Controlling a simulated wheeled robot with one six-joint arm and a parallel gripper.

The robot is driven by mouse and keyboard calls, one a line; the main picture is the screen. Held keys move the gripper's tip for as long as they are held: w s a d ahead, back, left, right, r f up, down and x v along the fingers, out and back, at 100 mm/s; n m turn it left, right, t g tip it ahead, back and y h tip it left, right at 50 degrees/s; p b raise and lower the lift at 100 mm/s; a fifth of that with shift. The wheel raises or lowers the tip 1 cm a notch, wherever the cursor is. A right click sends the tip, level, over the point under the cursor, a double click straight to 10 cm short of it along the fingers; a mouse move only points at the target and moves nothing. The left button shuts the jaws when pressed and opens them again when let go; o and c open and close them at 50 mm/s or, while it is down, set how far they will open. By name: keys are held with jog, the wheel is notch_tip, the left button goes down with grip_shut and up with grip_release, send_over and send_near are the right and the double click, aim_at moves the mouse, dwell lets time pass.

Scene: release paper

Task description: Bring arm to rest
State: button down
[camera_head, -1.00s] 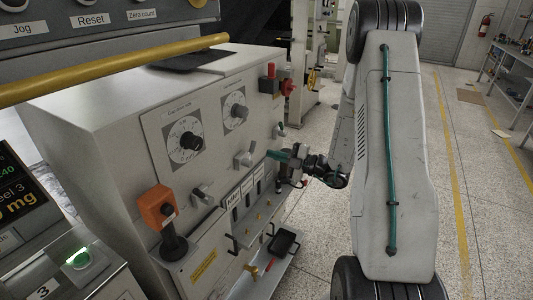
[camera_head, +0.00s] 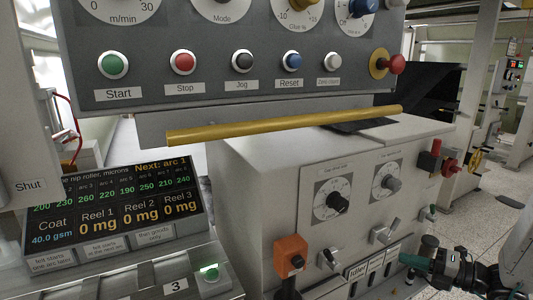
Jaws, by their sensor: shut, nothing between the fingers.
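My gripper (camera_head: 407,260) is at the lower right, in front of the right part of the grey machine cabinet's face. Its teal fingers point left toward the cabinet, near a lever switch (camera_head: 384,232). The fingers are shut and hold nothing that I can see. I cannot tell whether they touch the cabinet. My dark wrist shows behind them, and the rest of my arm is mostly cut off at the right edge.
The grey cabinet (camera_head: 240,180) carries dials, levers and an orange box (camera_head: 290,256). A yellow bar (camera_head: 285,124) crosses below the button panel (camera_head: 230,75). A display (camera_head: 115,210) stands at the left. Speckled floor (camera_head: 490,205) is open at the right.

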jog(key=s+a+r+n+g+h, duration=0.1)
jog(key=s+a+r+n+g, duration=0.45)
jog(key=n, duration=0.55)
jog(key=s+a+r+n+g+h, duration=0.2)
jog(key=s+a+n+g, duration=0.35)
jog(key=s+n, duration=0.4)
jog(key=s+r+n+t+h, duration=0.2)
jog(key=s+r+n+h, duration=0.8)
jog(key=n, duration=0.9)
jog(key=shift+s+a+r, duration=0.45)
jog(key=shift+s+r, duration=0.15)
jog(key=shift+s, duration=0.05)
